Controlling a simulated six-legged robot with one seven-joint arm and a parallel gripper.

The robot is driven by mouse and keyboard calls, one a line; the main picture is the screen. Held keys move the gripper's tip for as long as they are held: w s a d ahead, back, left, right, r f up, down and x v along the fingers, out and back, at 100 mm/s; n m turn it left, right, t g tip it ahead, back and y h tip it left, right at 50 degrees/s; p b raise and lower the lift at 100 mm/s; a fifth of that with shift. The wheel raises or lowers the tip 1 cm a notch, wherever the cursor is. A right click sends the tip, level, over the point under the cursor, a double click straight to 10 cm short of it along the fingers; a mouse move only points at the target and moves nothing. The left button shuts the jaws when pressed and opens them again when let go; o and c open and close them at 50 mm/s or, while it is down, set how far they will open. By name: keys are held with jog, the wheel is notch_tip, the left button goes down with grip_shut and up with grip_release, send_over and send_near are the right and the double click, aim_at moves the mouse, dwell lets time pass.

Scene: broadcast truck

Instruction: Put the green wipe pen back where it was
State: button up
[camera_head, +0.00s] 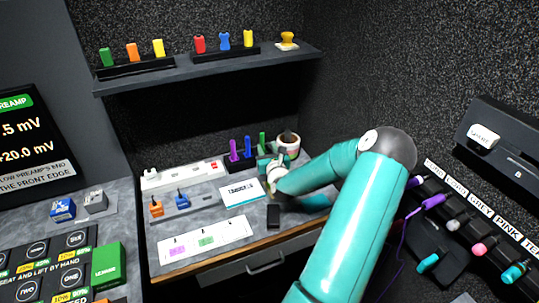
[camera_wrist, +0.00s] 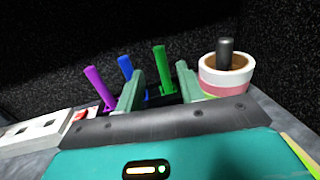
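The green wipe pen (camera_wrist: 160,68) stands nearly upright in the dark holder, beside the blue pen (camera_wrist: 126,68) and the purple pen (camera_wrist: 97,86). The head view shows the green pen (camera_head: 262,141) at the right end of the row. My gripper (camera_wrist: 159,84) is open, with one finger to each side of the green pen in the wrist view and gaps between. The pen's lower end is partly hidden, and I cannot tell how deep it lies between the fingers. In the head view my gripper (camera_head: 272,162) is close in front of the pens.
A tape roll (camera_wrist: 226,72) with a dark object in its middle stands close right of the pens. A white power strip (camera_head: 182,174) lies to their left. A white card (camera_head: 241,191) and a dark block (camera_head: 273,216) lie in front. A shelf (camera_head: 200,73) hangs above.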

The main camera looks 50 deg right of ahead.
jog(key=w+a+r+n+g+y, duration=0.1)
jog(key=w+a+r+n+y, duration=0.15)
jog(key=a+n, duration=0.6)
jog(key=w+a+r+n+g+y, duration=0.1)
jog(key=a+r+n+g+y, duration=0.15)
jog(key=a+n, duration=0.65)
jog(key=w+a+r+n+g+y, duration=0.1)
jog(key=w+a+r+n+y, duration=0.15)
jog(key=a+n, duration=0.65)
jog(key=s+a+r+n+g, duration=0.1)
jog(key=s+a+r+n, duration=0.2)
jog(key=a, duration=0.2)
jog(key=s+a+r+n+y, duration=0.1)
jog(key=s+a+r+n, duration=0.25)
jog(key=a, duration=0.25)
jog(key=s+a+r+n+g, duration=0.1)
jog(key=s+a+r+n, duration=0.15)
jog(key=a, duration=0.25)
jog(key=s+a+r+n+g+y, duration=0.1)
jog(key=s+a+r+n+y, duration=0.2)
jog(key=s+a+n, duration=0.5)
jog(key=s+a+r, duration=0.1)
jog(key=s+a, duration=0.1)
jog(key=s, duration=0.2)
jog(key=shift+s+g, duration=0.25)
jog(key=shift+g, duration=0.1)
jog(key=shift+r+n, duration=0.1)
jog(key=shift+n, duration=0.15)
